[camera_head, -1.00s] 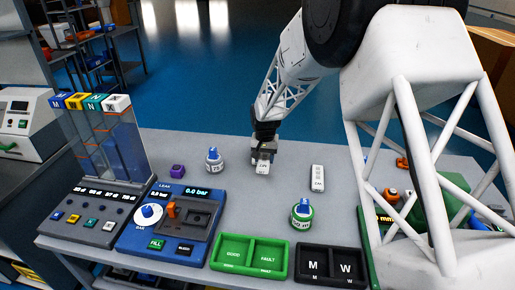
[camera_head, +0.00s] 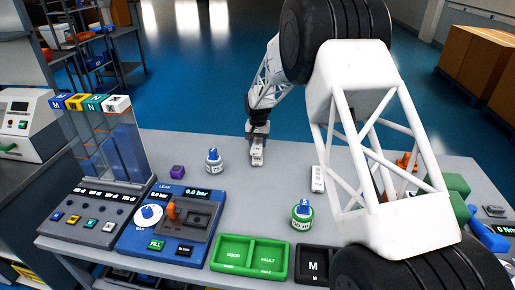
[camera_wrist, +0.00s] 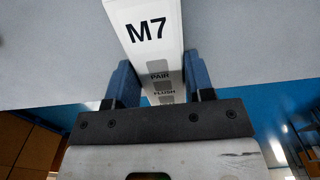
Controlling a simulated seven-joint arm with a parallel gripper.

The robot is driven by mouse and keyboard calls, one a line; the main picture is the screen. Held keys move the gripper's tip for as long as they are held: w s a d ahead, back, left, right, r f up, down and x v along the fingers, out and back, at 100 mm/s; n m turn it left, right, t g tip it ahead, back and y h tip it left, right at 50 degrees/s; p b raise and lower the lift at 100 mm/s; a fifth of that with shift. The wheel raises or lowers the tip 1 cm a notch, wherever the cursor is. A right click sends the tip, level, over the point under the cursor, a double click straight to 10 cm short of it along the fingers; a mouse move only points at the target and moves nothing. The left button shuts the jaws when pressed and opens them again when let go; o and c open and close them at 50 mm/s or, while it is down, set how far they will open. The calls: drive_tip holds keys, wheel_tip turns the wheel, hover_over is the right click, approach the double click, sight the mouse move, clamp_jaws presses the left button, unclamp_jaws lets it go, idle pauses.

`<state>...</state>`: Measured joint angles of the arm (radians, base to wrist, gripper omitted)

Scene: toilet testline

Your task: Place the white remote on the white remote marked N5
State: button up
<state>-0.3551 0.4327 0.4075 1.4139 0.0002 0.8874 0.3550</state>
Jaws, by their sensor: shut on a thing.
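My gripper (camera_head: 257,137) is shut on a white remote (camera_head: 257,155) over the back middle of the grey table. In the wrist view the remote (camera_wrist: 150,35) sits between the two blue fingers (camera_wrist: 158,85) and shows the mark M7, with PAIR and FLUSH beside grey buttons. I cannot tell whether it touches the table. A second white remote (camera_head: 318,178) lies on the table to the right and nearer the front; its mark is too small to read. I see no legible N5.
A white-and-blue bottle-like part (camera_head: 214,162) and a purple block (camera_head: 177,171) stand left of my gripper. A green-and-white part (camera_head: 302,213), green tray (camera_head: 249,270), black tray (camera_head: 313,279) and blue leak tester (camera_head: 140,244) are nearer the front. My arm covers the right side.

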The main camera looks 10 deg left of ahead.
sight(258, 141)
drive_tip(key=shift+w+a, duration=0.15)
drive_tip(key=shift+w, duration=0.25)
drive_tip(key=shift+f, duration=1.75)
drive_tip(key=shift+f, duration=0.2)
drive_tip(key=o, duration=1)
drive_tip(key=shift+c, duration=0.2)
drive_tip(key=shift+r, duration=0.2)
wheel_tip(258, 141, up, 12)
